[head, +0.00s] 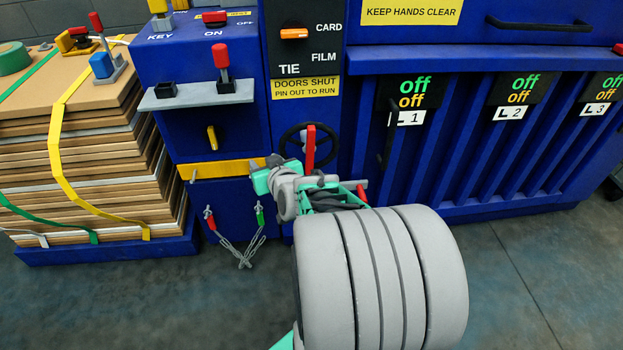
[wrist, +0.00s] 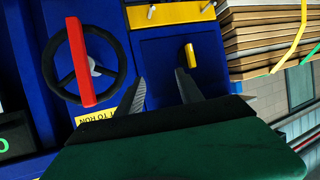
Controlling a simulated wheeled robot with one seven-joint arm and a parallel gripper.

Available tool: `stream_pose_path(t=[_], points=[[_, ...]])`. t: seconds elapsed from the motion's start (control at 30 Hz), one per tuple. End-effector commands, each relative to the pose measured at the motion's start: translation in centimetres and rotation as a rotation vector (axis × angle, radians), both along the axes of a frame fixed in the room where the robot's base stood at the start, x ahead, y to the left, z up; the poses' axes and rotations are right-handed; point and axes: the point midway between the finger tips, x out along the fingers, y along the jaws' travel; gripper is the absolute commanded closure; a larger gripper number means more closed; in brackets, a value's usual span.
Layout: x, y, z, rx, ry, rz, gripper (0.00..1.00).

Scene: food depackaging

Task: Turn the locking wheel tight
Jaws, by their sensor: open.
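The locking wheel shows in the head view as a dark rim (head: 284,141) with an upright red bar (head: 310,147) across it, on the blue machine front. In the wrist view the black-rimmed wheel (wrist: 48,70) with its red bar (wrist: 82,60) is at the left. My gripper (head: 264,163) is in front of the panel, left of the wheel and a little lower in the head view. In the wrist view its two dark fingers (wrist: 161,88) are apart with nothing between them, and the wheel lies beside them, not between. My arm hides part of the wheel's lower side in the head view.
A yellow bar (head: 231,169) and a yellow knob (head: 212,138) are on the panel near my gripper. A red-topped lever (head: 221,62) stands on a grey shelf above. Chained red and green pins (head: 260,215) hang below. Strapped boards (head: 90,170) are stacked at the left.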

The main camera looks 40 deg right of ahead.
Motion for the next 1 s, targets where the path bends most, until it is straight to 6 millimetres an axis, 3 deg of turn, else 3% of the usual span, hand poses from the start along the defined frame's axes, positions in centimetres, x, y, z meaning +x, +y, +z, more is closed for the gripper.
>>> stream_pose_path(t=[0.03,0.1,0.23,0.37,0.7,1.0], points=[[-0.8,-3.7,-4.6,-0.024,-0.094,-0.085,0.56],[-2.2,-7.5,-5.6,-0.071,-0.216,-0.183,0.56],[-4.7,-11.3,-6.0,-0.13,-0.344,-0.298,0.56],[-4.6,-12.4,-5.5,-0.144,-0.375,-0.322,0.56],[0.5,-15.6,-5.5,-0.143,-0.372,-0.317,0.56],[1.2,-16.2,-5.3,-0.143,-0.372,-0.319,0.56]])
